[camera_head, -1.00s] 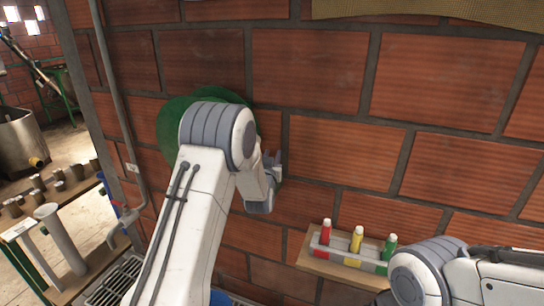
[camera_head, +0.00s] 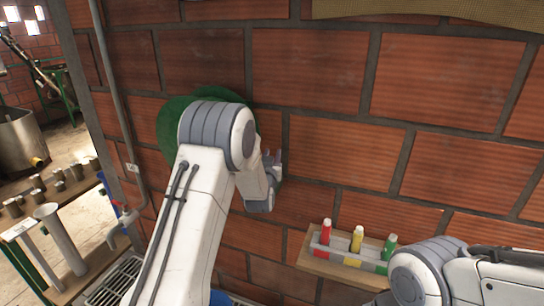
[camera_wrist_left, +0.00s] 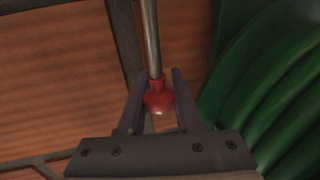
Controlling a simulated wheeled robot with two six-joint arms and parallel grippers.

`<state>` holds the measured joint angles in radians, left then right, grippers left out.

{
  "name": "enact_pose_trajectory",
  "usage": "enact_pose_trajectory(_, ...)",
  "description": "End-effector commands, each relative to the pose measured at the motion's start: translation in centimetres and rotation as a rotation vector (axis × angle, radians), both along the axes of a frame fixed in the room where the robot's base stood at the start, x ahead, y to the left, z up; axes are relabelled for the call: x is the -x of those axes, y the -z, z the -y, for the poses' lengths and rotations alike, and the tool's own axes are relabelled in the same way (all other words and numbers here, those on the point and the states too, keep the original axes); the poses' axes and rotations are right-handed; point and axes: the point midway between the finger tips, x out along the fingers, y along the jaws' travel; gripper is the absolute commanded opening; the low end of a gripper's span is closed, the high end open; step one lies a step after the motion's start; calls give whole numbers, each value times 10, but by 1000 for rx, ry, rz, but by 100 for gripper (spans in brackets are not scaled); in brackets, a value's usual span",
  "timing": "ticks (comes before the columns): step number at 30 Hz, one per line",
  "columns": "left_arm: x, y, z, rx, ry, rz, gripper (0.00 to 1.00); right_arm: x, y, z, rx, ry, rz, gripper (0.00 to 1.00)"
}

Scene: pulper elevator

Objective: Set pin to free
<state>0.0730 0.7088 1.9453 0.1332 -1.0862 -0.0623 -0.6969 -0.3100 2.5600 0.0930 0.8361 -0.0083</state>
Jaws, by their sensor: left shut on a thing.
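A red knob (camera_wrist_left: 158,101) sits at the end of a metal rod (camera_wrist_left: 151,40) in the left wrist view. It looks like the pin's handle, but I cannot tell the pin's setting. My left gripper (camera_wrist_left: 159,76) is shut on the red knob, with one finger on each side. In the head view my left gripper (camera_head: 272,157) is close to the brick wall, partly behind my wrist, and the knob and rod cannot be made out there. My right arm shows at the lower right, but its gripper is out of view.
A green round object (camera_head: 172,125) lies behind my left arm; its ribbed side (camera_wrist_left: 275,85) shows beside the gripper. A wooden shelf (camera_head: 318,262) with red, yellow and green bottles is on the brick wall (camera_head: 330,150). A pipe with a tap (camera_head: 124,215) stands left.

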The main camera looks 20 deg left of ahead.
Motion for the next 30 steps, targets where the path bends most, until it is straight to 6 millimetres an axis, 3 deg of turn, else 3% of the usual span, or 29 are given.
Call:
enact_pose_trajectory(6, 0, -26, 0, 0, -1, 4, 0, 0, 6, 0, 0, 0, 0, 62)
enact_pose_trajectory(14, 0, -29, 0, -1, -1, 6, 0, 0, 5, 0, 0, -1, 0, 62)
enact_pose_trajectory(15, 0, -30, 0, -1, -1, 7, 44, 0, 5, 0, 0, -1, 0, 62)
enact_pose_trajectory(17, 0, -30, 0, -1, -1, 6, 64, 0, 5, 0, 0, -1, 0, 62)
enact_pose_trajectory(30, 0, -29, -1, 0, -3, 6, 64, 0, 5, 0, 0, 0, 0, 62)
